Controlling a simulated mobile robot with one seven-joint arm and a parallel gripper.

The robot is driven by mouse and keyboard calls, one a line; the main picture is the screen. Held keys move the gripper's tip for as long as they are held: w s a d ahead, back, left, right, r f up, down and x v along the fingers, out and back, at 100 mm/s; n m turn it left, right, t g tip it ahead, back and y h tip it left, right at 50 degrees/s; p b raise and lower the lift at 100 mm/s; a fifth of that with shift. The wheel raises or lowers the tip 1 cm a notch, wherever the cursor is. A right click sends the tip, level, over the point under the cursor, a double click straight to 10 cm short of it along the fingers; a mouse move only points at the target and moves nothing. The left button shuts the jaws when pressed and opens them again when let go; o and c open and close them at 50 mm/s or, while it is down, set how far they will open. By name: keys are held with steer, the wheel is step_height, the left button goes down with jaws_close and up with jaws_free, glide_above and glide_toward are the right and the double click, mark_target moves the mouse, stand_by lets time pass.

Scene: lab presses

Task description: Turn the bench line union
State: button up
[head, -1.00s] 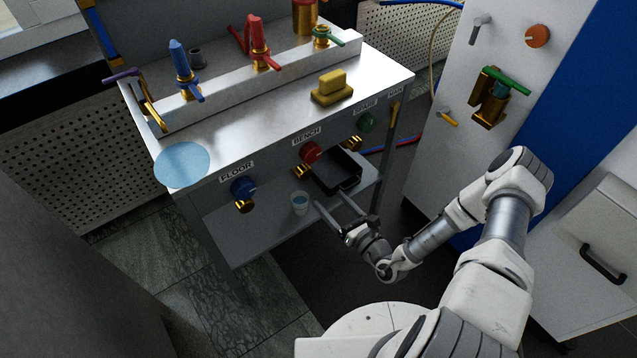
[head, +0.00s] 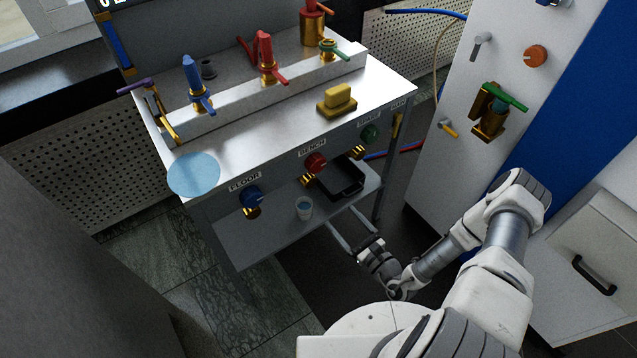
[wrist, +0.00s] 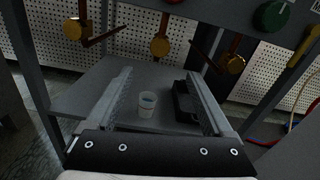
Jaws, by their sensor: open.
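The BENCH line has a red knob (head: 316,163) on the front panel of the steel bench, under a BENCH label. A brass union (head: 308,181) hangs below the knob. In the wrist view the brass union (wrist: 160,46) shows with a thin brown lever beside it, beyond and between my fingers. My gripper (head: 342,217) is open and empty, in front of the lower shelf and below the union, apart from it. In the wrist view both fingers of my gripper (wrist: 159,74) point toward the shelf with a wide gap.
A white cup (head: 304,208) and a black tray (head: 345,183) stand on the lower shelf (head: 255,235). A blue FLOOR knob (head: 250,196) and a green knob (head: 369,133) flank the bench knob. A bench leg (head: 388,170) stands right of the tray.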

mark_target(311, 183)
steer(key=shift+n, duration=0.6)
steer(key=b+x, duration=0.3)
steer(key=x, duration=1.4)
steer(key=shift+w+a+b, duration=0.25)
steer(key=shift+b, duration=0.1)
steer(key=shift+c, duration=0.2)
jaws_close()
steer(key=shift+m+p, duration=0.45)
steer(key=shift+m, duration=0.85)
steer(key=shift+o, duration=0.2)
jaws_free()
